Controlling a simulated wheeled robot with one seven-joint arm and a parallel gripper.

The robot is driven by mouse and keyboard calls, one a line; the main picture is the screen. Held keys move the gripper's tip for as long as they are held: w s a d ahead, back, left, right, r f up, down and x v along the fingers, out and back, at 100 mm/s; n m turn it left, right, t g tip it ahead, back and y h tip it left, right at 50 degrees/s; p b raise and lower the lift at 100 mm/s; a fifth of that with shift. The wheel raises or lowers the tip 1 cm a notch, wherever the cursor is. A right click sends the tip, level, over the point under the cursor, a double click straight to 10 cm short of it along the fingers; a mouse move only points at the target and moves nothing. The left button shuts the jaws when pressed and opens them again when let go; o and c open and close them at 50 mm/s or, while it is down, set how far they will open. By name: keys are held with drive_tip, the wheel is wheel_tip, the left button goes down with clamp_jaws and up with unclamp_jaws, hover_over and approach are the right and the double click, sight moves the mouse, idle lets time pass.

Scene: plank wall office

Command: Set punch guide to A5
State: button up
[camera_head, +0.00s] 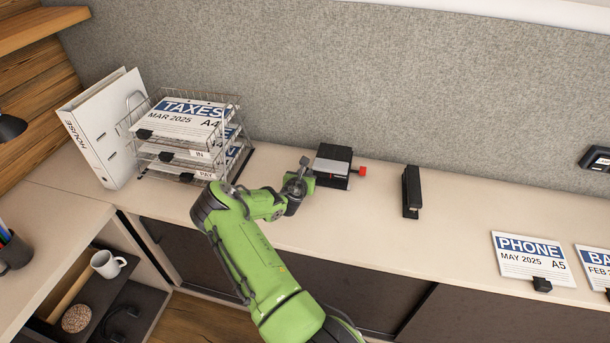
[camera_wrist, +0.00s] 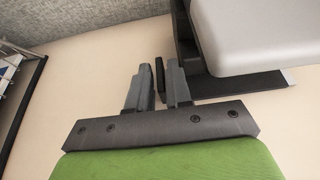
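The punch (camera_head: 334,166), a black and grey box with a red knob on its right, stands on the counter near the back wall. It also shows close up in the wrist view (camera_wrist: 255,38), at the top right. My gripper (camera_head: 305,172) is at the punch's left side. In the wrist view, the two grey fingers (camera_wrist: 159,85) stand a small gap apart, one on each side of a thin dark upright tab (camera_wrist: 159,76) beside the punch. Whether they press on the tab cannot be told. The guide's size marks are not visible.
A wire tray stack (camera_head: 240,133) with papers and a white binder (camera_head: 100,130) stand to the left. A black stapler-like object (camera_head: 411,190) lies to the right of the punch. A clipped PHONE A5 sheet (camera_head: 530,259) lies farther right. The counter between is clear.

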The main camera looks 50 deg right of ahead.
clamp_jaws()
drive_tip(key=shift+w+a, duration=0.3)
drive_tip(key=shift+w, duration=0.3)
drive_tip(key=shift+w+a, duration=0.25)
drive_tip(key=shift+w, duration=0.35)
unclamp_jaws()
drive_tip(key=p+v, duration=0.2)
drive_tip(key=v, duration=1.4)
drive_tip(key=shift+p, duration=0.35)
drive_tip(key=shift+w, duration=0.1)
